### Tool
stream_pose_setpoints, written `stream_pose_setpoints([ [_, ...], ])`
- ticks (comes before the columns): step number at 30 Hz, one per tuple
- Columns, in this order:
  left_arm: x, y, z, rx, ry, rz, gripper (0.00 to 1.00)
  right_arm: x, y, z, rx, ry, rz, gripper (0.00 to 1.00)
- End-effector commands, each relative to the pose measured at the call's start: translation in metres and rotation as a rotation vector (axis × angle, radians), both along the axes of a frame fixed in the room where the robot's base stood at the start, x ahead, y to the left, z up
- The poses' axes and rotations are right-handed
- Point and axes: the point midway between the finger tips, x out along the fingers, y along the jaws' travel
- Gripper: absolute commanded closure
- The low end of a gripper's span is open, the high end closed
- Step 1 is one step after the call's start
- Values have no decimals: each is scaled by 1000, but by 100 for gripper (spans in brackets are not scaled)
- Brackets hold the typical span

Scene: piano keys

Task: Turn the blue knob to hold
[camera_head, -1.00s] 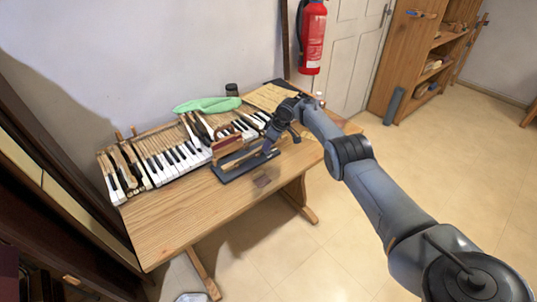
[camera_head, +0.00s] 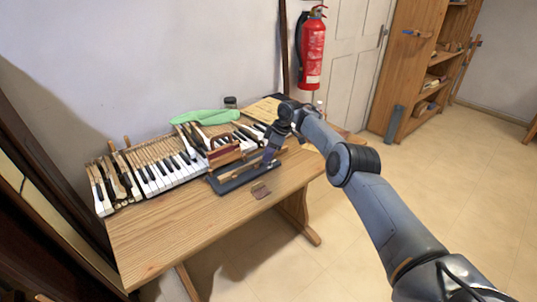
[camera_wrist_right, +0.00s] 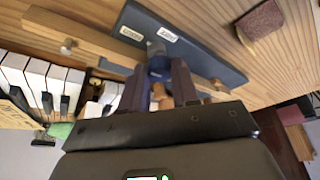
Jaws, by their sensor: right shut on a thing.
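A dark blue base (camera_head: 231,183) with a wooden key mechanism on it lies at the front of the keyboard on the wooden table. The wrist view shows the base (camera_wrist_right: 216,62) with two small white labels; their words are too small to read. The blue knob (camera_wrist_right: 160,65) shows between the fingers in the wrist view, partly hidden by them. My right gripper (camera_wrist_right: 158,82) is shut on it. In the head view my right gripper (camera_head: 268,158) reaches down to the right end of the base and hides the knob. My left gripper is not in view.
A piano keyboard (camera_head: 160,177) with loose keys lies along the wall. A green cloth-like thing (camera_head: 205,116) and a dark jar (camera_head: 230,101) are behind it. A brown block (camera_head: 261,190) lies before the base. The table's front left is clear.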

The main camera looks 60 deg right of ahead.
Motion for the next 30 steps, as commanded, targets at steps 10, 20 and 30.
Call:
stream_pose_setpoints([
  [10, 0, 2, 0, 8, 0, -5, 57, 0, 0, -1, 0, 1, -1, 45],
  [20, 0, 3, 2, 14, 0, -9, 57, -1, -1, 4, 0, 0, -1, 45],
  [30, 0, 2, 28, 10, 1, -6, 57, -17, -10, 50, -1, -2, -3, 45],
])
